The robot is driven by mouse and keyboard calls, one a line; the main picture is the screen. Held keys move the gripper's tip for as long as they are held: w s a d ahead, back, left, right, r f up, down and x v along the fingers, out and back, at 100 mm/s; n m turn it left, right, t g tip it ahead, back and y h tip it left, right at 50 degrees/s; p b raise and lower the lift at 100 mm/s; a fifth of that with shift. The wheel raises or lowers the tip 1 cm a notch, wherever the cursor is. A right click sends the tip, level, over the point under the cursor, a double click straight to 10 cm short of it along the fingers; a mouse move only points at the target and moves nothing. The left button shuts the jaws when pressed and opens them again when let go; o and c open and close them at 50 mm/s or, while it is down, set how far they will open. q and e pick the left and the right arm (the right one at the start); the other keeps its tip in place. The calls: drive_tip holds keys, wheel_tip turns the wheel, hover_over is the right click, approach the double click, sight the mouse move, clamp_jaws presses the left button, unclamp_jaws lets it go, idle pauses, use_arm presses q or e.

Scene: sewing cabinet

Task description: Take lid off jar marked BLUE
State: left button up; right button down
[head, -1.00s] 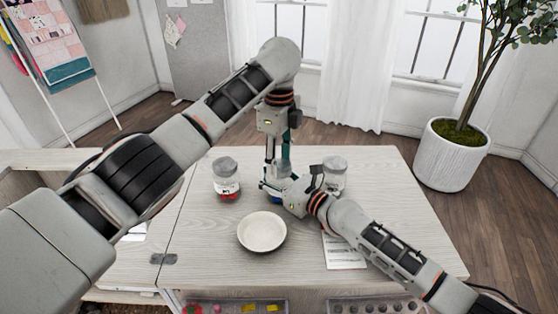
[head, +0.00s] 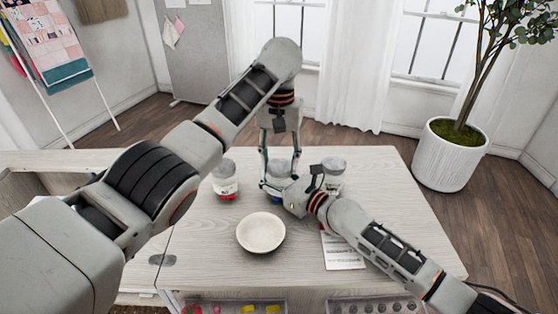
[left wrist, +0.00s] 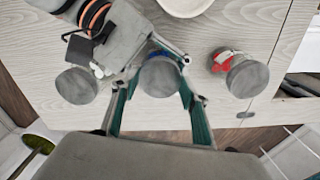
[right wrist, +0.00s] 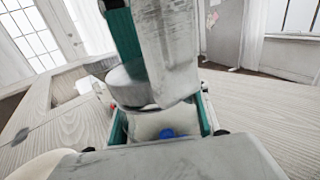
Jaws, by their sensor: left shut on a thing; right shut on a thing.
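The middle jar (head: 275,193) holds blue contents, which also show in the right wrist view (right wrist: 168,133). Its grey round lid (head: 279,168) sits at the jar's top and shows in the left wrist view (left wrist: 160,77). My left gripper (head: 281,163) points down from above, shut on the lid with one finger on each side. My right gripper (head: 278,191) comes in low from the right, shut on the jar's body. The fingers hide much of the jar; I cannot read its label.
A lidded jar with red contents (head: 225,181) stands to the left. Another lidded jar (head: 332,174) stands close on the right, partly behind my right gripper. A white bowl (head: 261,232) is in front, with a printed sheet (head: 342,250) to its right on the table.

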use_arm(q)
drive_tip(key=shift+s+d+n, duration=0.1)
drive_tip(key=shift+d+n, duration=0.15)
drive_tip(key=shift+n, duration=0.65)
use_arm(e)
drive_tip(key=shift+a, duration=0.1)
use_arm(q)
drive_tip(key=o, duration=1.2)
use_arm(e)
drive_tip(key=shift+s, duration=0.1)
use_arm(q)
drive_tip(key=shift+a, duration=0.1)
